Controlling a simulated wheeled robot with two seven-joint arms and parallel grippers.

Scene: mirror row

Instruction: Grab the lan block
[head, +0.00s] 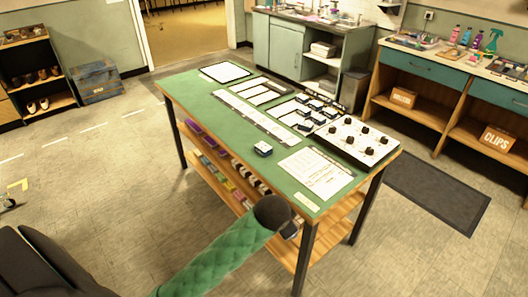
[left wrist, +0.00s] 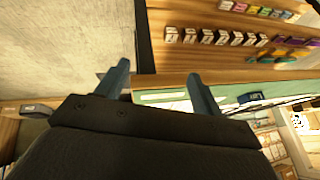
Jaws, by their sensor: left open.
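A small dark block with a white label (head: 263,148) sits alone on the green table top (head: 240,130), near its front edge. A dark block with a light label (left wrist: 250,97) also shows in the left wrist view, right of the fingers; its lettering is too small to read surely. My left gripper (head: 292,230) is at the table's front edge, right of and nearer than the lone block, and partly hidden by my wrist. In the left wrist view its two fingers (left wrist: 160,88) are apart with no block between them. My right gripper is not in view.
Several similar blocks (head: 318,104) stand on white cards at the back. A white board with black knobs (head: 357,139) and a printed sheet (head: 315,173) lie at the right. Lower shelves (head: 222,167) hold more small items. Green surface around the lone block is clear.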

